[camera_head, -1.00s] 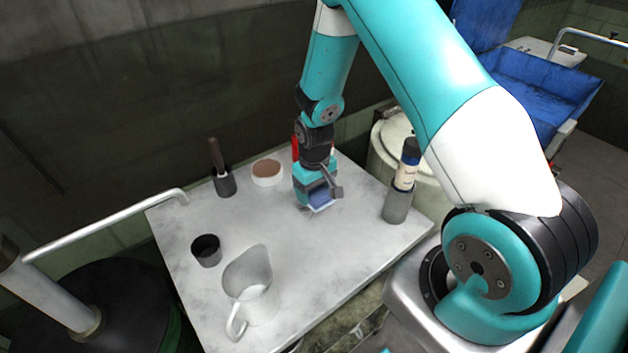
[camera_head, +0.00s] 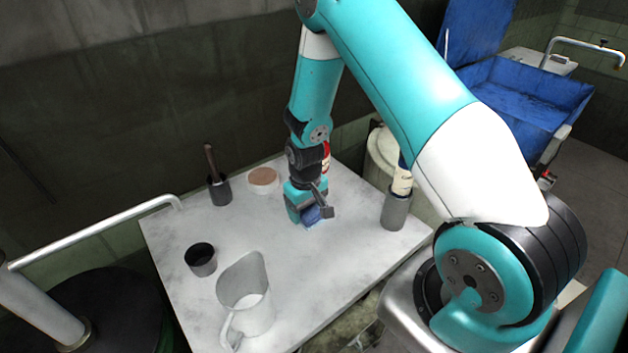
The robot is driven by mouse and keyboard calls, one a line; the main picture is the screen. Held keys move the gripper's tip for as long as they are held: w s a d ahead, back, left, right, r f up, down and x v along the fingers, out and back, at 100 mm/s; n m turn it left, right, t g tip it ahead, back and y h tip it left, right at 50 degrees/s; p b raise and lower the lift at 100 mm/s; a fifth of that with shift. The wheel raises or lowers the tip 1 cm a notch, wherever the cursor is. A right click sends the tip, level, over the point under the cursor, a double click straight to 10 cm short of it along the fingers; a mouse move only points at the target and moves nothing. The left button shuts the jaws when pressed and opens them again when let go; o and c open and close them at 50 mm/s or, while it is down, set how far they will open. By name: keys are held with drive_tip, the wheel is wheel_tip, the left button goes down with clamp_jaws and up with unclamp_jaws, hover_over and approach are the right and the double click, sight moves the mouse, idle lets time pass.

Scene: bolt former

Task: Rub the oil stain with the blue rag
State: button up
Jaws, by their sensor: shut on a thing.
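My gripper (camera_head: 308,212) points down over the middle of the grey table (camera_head: 300,270). It is shut on the blue rag (camera_head: 312,215), which shows as a small blue patch between and below the fingers, at or very close to the tabletop. I cannot tell if the rag touches the surface. No oil stain can be made out; it may be hidden under the gripper and rag.
A grey holder with a bottle (camera_head: 395,208) stands to the right of my gripper. A red object (camera_head: 326,155) is partly hidden behind it. A round brown-topped dish (camera_head: 263,180), a dark-handled tool in a cup (camera_head: 218,188), a dark cup (camera_head: 201,260) and a pitcher (camera_head: 246,295) stand to the left.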

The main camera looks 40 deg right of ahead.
drive_tip(key=shift+d, duration=0.85)
wheel_tip(320, 180, up, 3)
drive_tip(key=shift+a+p, duration=0.1)
drive_tip(key=shift+p, duration=0.75)
drive_tip(key=shift+r+p, duration=2.05)
drive_tip(key=shift+r, duration=0.55)
